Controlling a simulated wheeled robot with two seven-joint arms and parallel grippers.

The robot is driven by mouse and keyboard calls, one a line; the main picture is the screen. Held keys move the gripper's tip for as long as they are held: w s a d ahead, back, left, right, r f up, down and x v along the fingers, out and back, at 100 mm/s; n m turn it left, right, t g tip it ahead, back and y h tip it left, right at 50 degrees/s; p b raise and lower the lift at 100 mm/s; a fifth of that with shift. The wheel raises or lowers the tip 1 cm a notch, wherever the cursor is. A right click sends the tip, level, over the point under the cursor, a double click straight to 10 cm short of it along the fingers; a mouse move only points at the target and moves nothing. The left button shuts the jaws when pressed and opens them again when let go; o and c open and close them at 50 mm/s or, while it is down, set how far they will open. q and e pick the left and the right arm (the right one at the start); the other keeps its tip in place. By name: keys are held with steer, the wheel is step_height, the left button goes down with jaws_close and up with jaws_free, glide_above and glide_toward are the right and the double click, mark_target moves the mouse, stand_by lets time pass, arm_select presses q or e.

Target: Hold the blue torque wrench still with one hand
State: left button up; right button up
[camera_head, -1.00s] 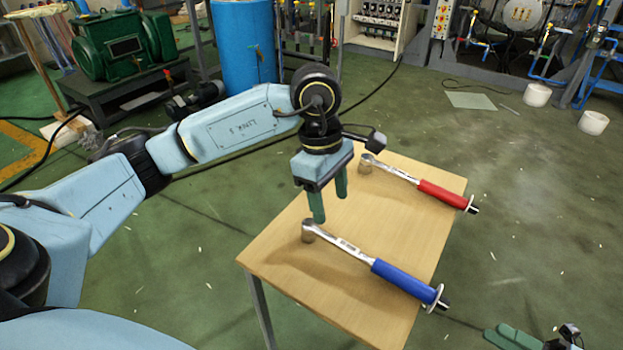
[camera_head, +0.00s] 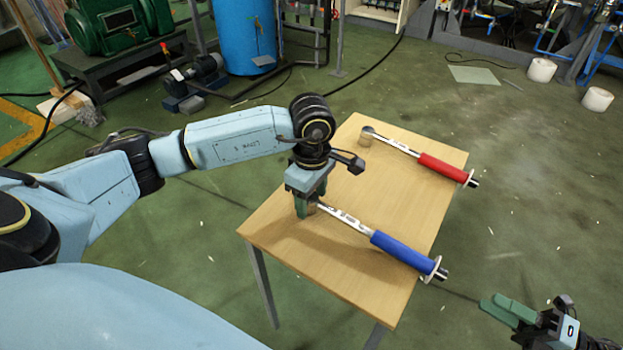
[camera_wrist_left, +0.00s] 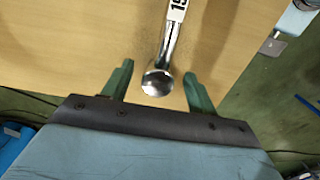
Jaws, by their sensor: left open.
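The blue torque wrench (camera_head: 402,254) lies on the wooden table (camera_head: 290,245), its blue handle toward the right front edge and its metal head toward the left. My left gripper (camera_head: 305,212) points down at the head end and hides most of the head in the head view. In the left wrist view, the round metal head (camera_wrist_left: 157,83) sits between the two green fingers of my left gripper (camera_wrist_left: 157,88), with a gap on each side. The left gripper is open. My right gripper (camera_head: 508,309) is at the lower right, away from the table; its finger gap is unclear.
A red-handled torque wrench (camera_head: 441,169) lies on the far part of the table. The table between the two wrenches is clear.

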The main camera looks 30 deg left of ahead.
arm_select(q)
steer(key=shift+f, duration=0.7)
jaws_close()
stand_by(0.6)
